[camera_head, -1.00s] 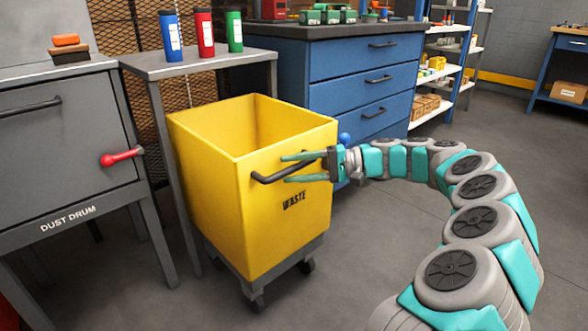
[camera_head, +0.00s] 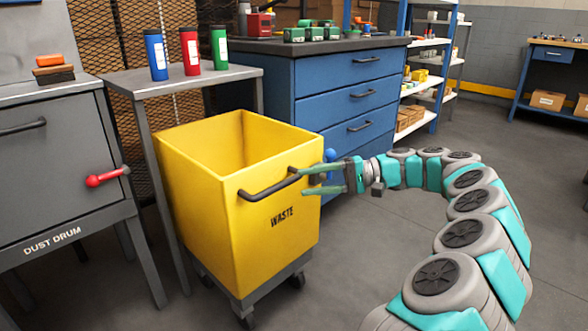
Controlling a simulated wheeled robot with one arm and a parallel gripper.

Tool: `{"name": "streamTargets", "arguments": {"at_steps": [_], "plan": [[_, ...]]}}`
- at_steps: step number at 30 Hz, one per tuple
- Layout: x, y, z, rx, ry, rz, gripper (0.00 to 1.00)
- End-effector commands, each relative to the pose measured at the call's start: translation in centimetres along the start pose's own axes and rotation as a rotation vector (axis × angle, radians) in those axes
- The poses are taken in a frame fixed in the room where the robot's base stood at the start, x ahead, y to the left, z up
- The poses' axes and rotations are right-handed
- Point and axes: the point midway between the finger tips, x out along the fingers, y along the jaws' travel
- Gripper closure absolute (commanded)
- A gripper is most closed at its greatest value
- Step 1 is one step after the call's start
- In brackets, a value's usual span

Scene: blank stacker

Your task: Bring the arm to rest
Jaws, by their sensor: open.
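My gripper (camera_head: 312,181) is open and empty, with green fingers pointing left toward the yellow waste cart. The fingers are at the right end of the cart's dark handle (camera_head: 262,190); whether they touch it I cannot tell. My arm curves from the bottom right up and around to the gripper. The yellow waste cart (camera_head: 215,205) stands upright on a grey wheeled base, its open top facing up.
A grey dust drum cabinet (camera_head: 60,170) with a red lever (camera_head: 107,176) stands at left. A grey side table (camera_head: 185,80) holds three bottles. Blue drawers (camera_head: 350,95) stand behind the cart. Open floor (camera_head: 400,240) lies right of the cart.

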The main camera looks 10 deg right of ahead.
Motion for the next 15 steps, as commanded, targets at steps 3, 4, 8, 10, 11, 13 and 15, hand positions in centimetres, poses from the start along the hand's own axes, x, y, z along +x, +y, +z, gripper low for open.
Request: {"name": "streamTargets", "arguments": {"at_steps": [3,4,8,10,11,13,15], "plan": [[1.8,-2.0,2.0,-0.019,-0.046,0.033,0.48],[2.5,-2.6,2.8,-0.026,-0.062,0.046,0.48],[5.7,-5.0,7.0,-0.062,-0.137,0.134,0.48],[7.2,-5.8,9.4,-0.081,-0.175,0.19,0.48],[7.8,-6.0,10.6,-0.088,-0.192,0.215,0.48],[9.0,-6.5,12.9,-0.108,-0.219,0.278,0.48],[10.0,-6.5,15.4,-0.125,-0.245,0.342,0.48]]}}
